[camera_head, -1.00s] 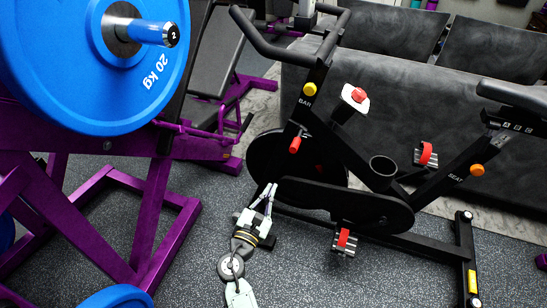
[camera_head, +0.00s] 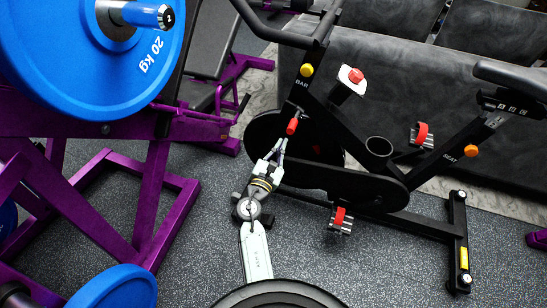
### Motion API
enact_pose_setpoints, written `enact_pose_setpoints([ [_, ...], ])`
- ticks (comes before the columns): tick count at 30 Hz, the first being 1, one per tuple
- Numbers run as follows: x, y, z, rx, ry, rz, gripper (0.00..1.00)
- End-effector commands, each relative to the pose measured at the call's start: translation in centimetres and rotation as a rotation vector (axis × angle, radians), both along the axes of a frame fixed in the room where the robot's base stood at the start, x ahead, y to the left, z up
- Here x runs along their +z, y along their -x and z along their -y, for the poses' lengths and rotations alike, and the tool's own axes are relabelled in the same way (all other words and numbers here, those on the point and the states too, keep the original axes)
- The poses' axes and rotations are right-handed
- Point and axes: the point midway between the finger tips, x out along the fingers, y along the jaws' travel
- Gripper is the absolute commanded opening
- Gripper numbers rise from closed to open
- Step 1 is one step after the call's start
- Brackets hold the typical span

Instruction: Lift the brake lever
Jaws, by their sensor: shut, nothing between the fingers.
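The exercise bike (camera_head: 350,192) stands right of centre, black with a flywheel at its front. The brake lever (camera_head: 292,126) is a short lever with a red tip on the front of the frame, above the flywheel. My gripper (camera_head: 279,146) is shut and empty, its fingertips just below and slightly left of the lever's red tip. I cannot tell whether they touch it. The fingers point up and away from me.
A purple weight rack (camera_head: 150,205) with a blue 20 kg plate (camera_head: 85,55) stands at the left. Another blue plate (camera_head: 115,288) is at the lower left. The bike's pedal (camera_head: 340,218) sticks out right of my arm. A grey sofa (camera_head: 420,105) stands behind the bike.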

Motion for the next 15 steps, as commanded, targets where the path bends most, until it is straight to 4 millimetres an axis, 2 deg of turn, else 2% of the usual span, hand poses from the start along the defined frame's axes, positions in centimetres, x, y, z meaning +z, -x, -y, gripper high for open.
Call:
enact_pose_setpoints([
  [1, 1.6, 0.2, 0.3, -0.001, 0.001, 0.002, 0.0],
  [4, 2.6, 0.2, 0.7, 0.001, 0.0, 0.002, 0.0],
  [9, 3.4, 0.2, 1.1, 0.001, 0.0, 0.0, 0.0],
  [15, 3.4, 0.2, 1.2, 0.001, 0.001, 0.0, 0.0],
])
